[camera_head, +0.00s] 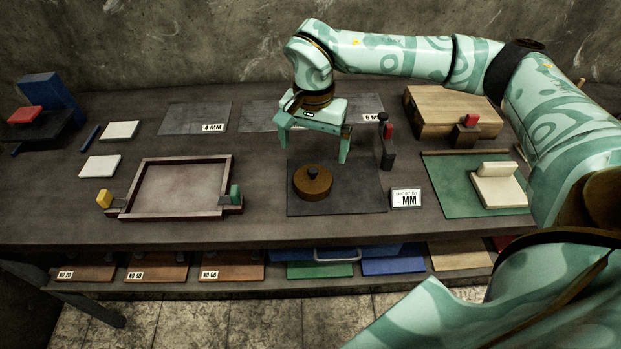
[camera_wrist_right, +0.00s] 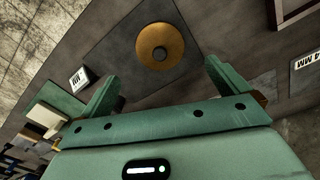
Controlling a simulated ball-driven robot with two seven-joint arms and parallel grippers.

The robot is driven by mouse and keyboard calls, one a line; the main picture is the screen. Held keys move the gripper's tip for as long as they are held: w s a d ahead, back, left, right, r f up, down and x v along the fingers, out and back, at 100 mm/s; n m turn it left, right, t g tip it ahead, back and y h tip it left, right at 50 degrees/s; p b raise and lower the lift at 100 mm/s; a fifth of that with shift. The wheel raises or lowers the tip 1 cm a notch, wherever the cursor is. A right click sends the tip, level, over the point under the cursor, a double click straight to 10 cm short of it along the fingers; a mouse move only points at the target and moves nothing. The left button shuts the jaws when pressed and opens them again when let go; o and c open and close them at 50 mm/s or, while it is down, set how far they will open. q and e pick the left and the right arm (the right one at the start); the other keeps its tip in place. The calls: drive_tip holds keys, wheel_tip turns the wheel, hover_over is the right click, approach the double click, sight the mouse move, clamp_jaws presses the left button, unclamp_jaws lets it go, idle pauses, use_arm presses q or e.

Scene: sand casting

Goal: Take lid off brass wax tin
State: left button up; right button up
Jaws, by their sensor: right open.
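The brass wax tin (camera_head: 312,186) is a round brown-gold tin with a dark knob on its lid. It sits upright on a dark square mat (camera_head: 350,197) on the bench, with the lid on. My right gripper (camera_head: 313,152) is open and empty, above and behind the tin in the head view. In the right wrist view the tin (camera_wrist_right: 160,46) shows beyond the open fingers (camera_wrist_right: 162,82), apart from them. My left gripper is not in view.
A wooden-framed tray (camera_head: 170,214) stands left of the mat. A dark upright tool with a red part (camera_head: 386,140) stands close right of my gripper. A MM label (camera_head: 406,198) and a green mat (camera_head: 455,199) with a pale block are further right.

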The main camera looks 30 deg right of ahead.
sight(313, 170)
drive_tip(key=shift+f, duration=1.5)
wheel_tip(313, 170, down, 5)
drive_tip(key=shift+r+b, duration=0.1)
drive_tip(key=shift+b, duration=1)
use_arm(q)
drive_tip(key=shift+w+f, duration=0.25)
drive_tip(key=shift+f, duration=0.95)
use_arm(e)
drive_tip(key=shift+r, duration=0.1)
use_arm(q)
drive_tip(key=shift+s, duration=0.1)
use_arm(e)
drive_tip(key=c, duration=1)
